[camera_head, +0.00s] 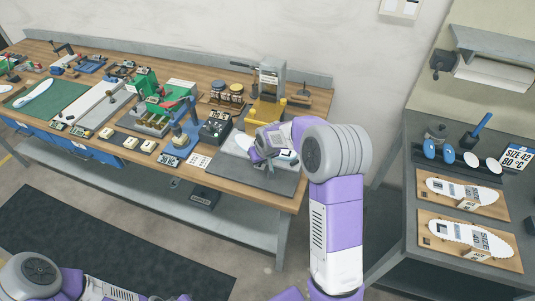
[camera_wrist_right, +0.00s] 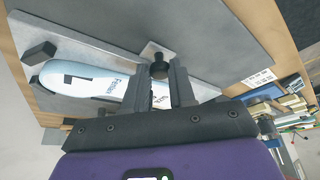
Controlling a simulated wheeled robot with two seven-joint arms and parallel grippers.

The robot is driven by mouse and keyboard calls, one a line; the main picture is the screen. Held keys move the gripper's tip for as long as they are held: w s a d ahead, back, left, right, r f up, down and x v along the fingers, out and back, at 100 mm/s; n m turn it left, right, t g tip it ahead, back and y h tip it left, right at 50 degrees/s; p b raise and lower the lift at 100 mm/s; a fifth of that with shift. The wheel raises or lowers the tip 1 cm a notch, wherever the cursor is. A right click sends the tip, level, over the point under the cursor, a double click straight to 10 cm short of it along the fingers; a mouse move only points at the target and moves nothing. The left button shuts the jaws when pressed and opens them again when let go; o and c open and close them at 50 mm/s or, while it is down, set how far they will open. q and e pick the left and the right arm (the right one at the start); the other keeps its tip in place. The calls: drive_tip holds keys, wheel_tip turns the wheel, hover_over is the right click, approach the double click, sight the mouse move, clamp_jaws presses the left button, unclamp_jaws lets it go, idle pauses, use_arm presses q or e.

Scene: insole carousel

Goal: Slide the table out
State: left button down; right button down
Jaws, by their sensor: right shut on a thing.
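The table appears as a light grey plate (camera_wrist_right: 100,54) in the right wrist view, with a pale insole (camera_wrist_right: 75,80) marked in black lying on it. A small dark knob (camera_wrist_right: 158,69) stands at its edge. My right gripper (camera_wrist_right: 160,78) is shut on this knob, one finger on each side. In the head view my right gripper (camera_head: 268,160) is over the front of the workbench, and my wrist partly hides the plate (camera_head: 235,146). My left arm shows only at the bottom left, and its gripper is out of view.
A dark grey sheet (camera_head: 265,181) lies at the bench's front edge. A yellow and grey press (camera_head: 268,100) stands behind, with a blue clamp (camera_head: 184,139) and small parts to the left. A side table (camera_head: 408,200) on the right holds insoles on boards.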

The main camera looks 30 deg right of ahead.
drive_tip(key=s+a, duration=0.2)
drive_tip(key=a, duration=0.1)
drive_tip(key=s+a+b, duration=0.1)
drive_tip(key=s+a, duration=0.2)
drive_tip(key=shift+s+a, duration=0.15)
drive_tip(key=shift+s, duration=0.05)
drive_tip(key=c, duration=0.9)
unclamp_jaws()
drive_tip(key=p+v, duration=0.1)
drive_tip(key=v, duration=0.6)
drive_tip(key=shift+s+r, duration=0.1)
drive_tip(key=shift+r, duration=0.2)
